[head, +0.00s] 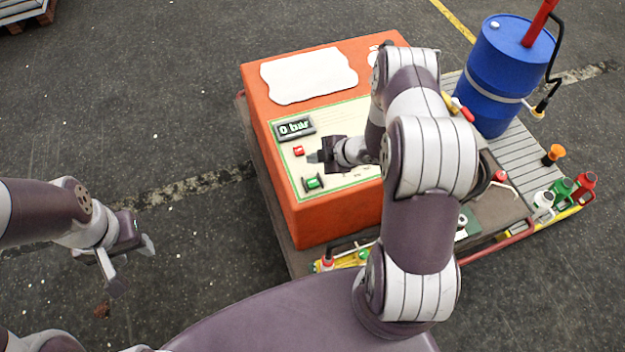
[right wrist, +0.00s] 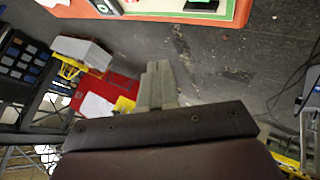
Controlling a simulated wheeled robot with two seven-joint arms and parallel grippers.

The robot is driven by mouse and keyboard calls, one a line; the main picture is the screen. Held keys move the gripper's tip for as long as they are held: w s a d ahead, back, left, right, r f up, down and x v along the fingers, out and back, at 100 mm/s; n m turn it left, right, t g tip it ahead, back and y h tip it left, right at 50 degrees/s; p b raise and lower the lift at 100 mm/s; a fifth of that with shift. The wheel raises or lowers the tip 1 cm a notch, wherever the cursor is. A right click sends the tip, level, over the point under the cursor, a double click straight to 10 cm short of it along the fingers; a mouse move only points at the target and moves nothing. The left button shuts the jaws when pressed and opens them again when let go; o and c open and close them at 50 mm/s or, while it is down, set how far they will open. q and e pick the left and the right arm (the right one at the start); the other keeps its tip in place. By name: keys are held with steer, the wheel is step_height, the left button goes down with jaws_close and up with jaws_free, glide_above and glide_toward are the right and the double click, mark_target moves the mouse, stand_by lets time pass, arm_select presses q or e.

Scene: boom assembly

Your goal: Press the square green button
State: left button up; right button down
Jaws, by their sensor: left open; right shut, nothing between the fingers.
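A square green button (head: 314,183) sits in a dark housing near the lower left corner of the cream panel on the orange box (head: 330,222). A small red button (head: 299,151) is above it, under the "0 bar" display (head: 295,128). My right gripper (head: 313,157) is shut and empty over the panel, close to the red button and a little above the green one in the picture. Its shut fingers (right wrist: 160,85) show in the right wrist view. I cannot tell its height over the panel. My left gripper (head: 132,266) is open and empty over the floor at the left.
A blue barrel (head: 503,75) stands at the back right on a slatted grey platform. Several small bottles, among them a red one (head: 585,186), stand at the right edge. The floor between my left gripper and the box is clear.

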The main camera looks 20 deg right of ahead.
mark_target(315, 183)
steer(key=shift+f+b, duration=3.6)
steer(key=shift+f, duration=0.75)
steer(key=shift+f+b, duration=0.3)
steer(key=shift+f, duration=0.1)
steer(key=shift+f+b, duration=0.5)
steer(key=shift+f, duration=0.05)
steer(key=shift+r, duration=0.15)
steer(key=shift+r+p, duration=0.8)
steer(key=shift+r, duration=0.05)
step_height(315, 183, up, 5)
steer(key=p, duration=0.4)
